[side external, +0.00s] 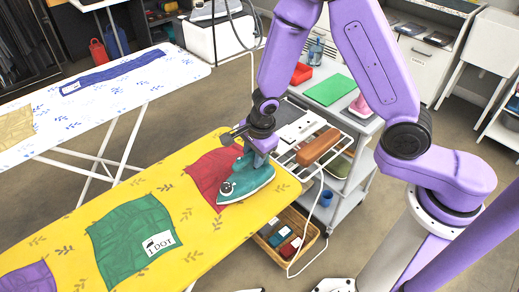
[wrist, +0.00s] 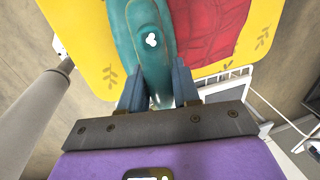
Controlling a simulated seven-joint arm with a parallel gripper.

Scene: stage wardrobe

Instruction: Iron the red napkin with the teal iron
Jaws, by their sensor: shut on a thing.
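The teal iron (side external: 246,178) stands on the yellow ironing board (side external: 180,201), at the board's right end. It overlaps the right part of the red napkin (side external: 206,171), which shows wrinkles. My gripper (side external: 262,149) is shut on the iron's handle from above. In the wrist view the blue-grey fingers (wrist: 158,92) lie on both sides of the teal handle (wrist: 143,40), and the red napkin (wrist: 212,28) is just right of it. The iron's soleplate is hidden in the wrist view. I cannot tell whether the iron presses on the napkin or hovers just over it.
A green cloth (side external: 125,240) with a label and a purple cloth (side external: 28,281) lie further left on the board. A wire rack (side external: 290,158) adjoins the right end. A grey cart (side external: 352,180) stands behind it. A cord hangs near my arm.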

